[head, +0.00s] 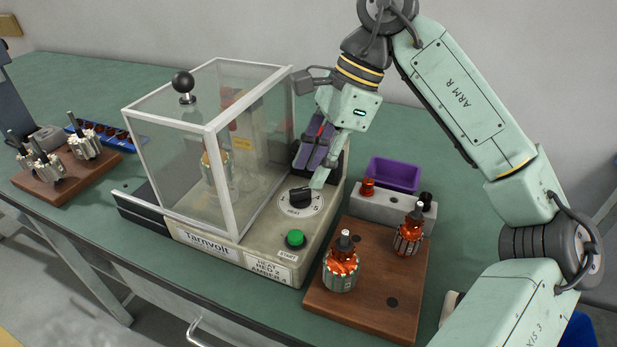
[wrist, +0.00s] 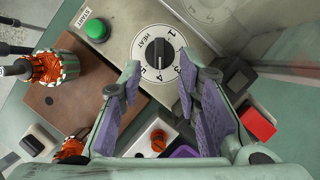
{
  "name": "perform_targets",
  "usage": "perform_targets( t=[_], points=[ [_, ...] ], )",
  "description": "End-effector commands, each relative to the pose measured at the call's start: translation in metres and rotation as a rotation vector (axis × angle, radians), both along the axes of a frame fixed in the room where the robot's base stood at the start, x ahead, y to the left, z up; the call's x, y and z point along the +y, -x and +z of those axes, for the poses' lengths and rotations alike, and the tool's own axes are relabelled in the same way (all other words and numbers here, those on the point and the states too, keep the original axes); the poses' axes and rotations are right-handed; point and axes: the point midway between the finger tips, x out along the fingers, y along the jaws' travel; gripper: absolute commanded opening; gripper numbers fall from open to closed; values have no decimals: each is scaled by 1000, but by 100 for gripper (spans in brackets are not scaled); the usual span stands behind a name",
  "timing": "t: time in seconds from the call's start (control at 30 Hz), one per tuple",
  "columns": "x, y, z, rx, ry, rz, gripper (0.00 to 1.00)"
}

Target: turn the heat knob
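The heat knob (head: 299,195) is a black bar knob on a white numbered dial, on the top of the beige Tarnvolt machine (head: 262,228). In the wrist view the knob (wrist: 159,53) lies just beyond the fingertips, its bar running roughly up and down the picture. I cannot tell which end is its pointer. My gripper (wrist: 160,72) is open and empty, with its purple-padded fingers to either side of the dial's near edge. In the head view my gripper (head: 312,172) hangs over the dial's back right side. Contact with the knob is not visible.
A green start button (head: 295,238) sits in front of the knob. A clear-walled guard (head: 205,150) stands left of it. A label reads "HEAT RED 2 AMBER 4" (head: 266,268). Right are a wooden board (head: 372,290) with copper-wound armatures and a purple bin (head: 393,174).

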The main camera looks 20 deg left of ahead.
Motion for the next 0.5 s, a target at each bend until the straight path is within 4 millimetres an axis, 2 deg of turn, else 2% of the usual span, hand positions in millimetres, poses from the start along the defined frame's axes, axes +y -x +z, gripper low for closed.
perform_targets(
  t=[0.1,0.2,0.3,0.5],
  points=[
    [-8,-7,27,-3,0,-3,31],
    [-15,-12,45,-3,2,-3,31],
    [-19,-15,60,-3,2,-3,31],
    [-24,-19,75,-1,2,0,31]
  ],
)
